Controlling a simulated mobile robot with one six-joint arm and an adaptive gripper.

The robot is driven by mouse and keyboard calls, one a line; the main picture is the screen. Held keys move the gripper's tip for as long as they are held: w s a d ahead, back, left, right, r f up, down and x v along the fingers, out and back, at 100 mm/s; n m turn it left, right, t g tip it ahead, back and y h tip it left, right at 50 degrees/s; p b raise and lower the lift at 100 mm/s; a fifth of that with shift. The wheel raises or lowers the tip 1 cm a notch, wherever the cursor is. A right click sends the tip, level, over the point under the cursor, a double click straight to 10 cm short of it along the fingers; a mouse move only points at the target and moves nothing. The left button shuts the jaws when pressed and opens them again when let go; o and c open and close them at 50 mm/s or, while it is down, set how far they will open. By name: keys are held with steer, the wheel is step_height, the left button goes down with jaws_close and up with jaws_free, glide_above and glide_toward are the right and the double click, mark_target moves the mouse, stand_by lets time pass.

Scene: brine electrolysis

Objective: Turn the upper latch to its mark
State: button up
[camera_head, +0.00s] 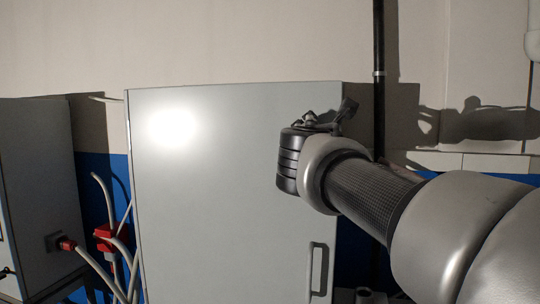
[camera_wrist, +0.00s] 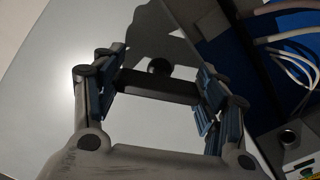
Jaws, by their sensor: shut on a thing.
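The upper latch (camera_wrist: 157,88) is a dark bar with a round black knob-like part just beyond it, set against the grey cabinet door in the wrist view. My gripper (camera_wrist: 160,78) has one finger at each end of the bar and is shut on it. In the head view my gripper (camera_head: 328,118) is at the upper right of the cabinet door (camera_head: 215,200), and my wrist hides the latch there. I cannot make out the latch's mark in either view.
A vertical door handle (camera_head: 316,270) sits lower on the same door. A second grey cabinet (camera_head: 35,180) with red plugs (camera_head: 108,237) and pale cables stands at left. A dark vertical pipe (camera_head: 379,75) runs up the wall behind my arm.

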steer(key=m+b, duration=0.3)
steer(key=m, duration=0.1)
steer(key=shift+f+b, duration=0.2)
steer(key=shift+b, duration=0.2)
steer(key=shift+m+b, duration=1.1)
steer(key=shift+m, duration=0.6)
steer(key=shift+r, duration=0.1)
steer(key=o, duration=1.1)
steer(key=v, duration=1.2)
